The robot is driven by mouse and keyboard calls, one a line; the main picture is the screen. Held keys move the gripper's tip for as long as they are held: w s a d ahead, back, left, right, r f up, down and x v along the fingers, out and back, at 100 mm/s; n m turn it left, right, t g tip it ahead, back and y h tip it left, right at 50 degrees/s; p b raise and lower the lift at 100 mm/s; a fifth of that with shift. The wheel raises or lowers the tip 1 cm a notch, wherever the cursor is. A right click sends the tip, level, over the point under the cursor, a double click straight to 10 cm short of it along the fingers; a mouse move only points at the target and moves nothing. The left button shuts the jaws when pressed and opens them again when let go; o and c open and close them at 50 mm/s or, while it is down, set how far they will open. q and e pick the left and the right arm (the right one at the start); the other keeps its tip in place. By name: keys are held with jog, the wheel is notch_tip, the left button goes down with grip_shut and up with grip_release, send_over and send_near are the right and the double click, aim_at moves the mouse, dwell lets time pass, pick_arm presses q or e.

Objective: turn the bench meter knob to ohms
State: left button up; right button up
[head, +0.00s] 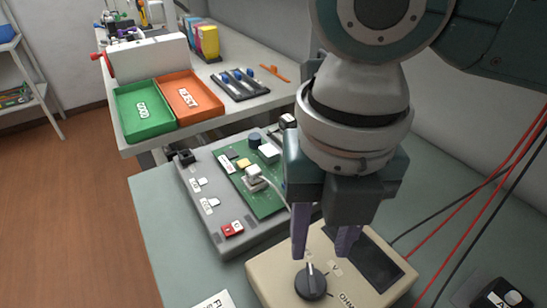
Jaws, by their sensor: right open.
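The bench meter (270,285) is a beige box at the bottom centre of the head view, with a dark screen at its right. Its round black knob (311,284) has a pale pointer line that points up toward the far side. An "OHM" label (347,300) is printed to the lower right of the knob; another mark is at its upper right. My right gripper (322,254) points down above the meter, open and empty. Its two purple fingertips are just above and beyond the knob, apart from it as far as I can see. My left gripper is not in view.
A grey test fixture with a green circuit board (262,192) stands behind the meter. Red and black leads (467,221) hang at the right. A dark device (503,294) sits at the lower right. Green (128,95) and orange trays stand on the far bench.

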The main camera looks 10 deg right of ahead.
aim_at(313, 281)
notch_tip(313, 281, down, 8)
jog(key=shift+s+r+b, duration=0.1)
jog(key=shift+b, duration=0.35)
grip_shut()
dwell(0.4)
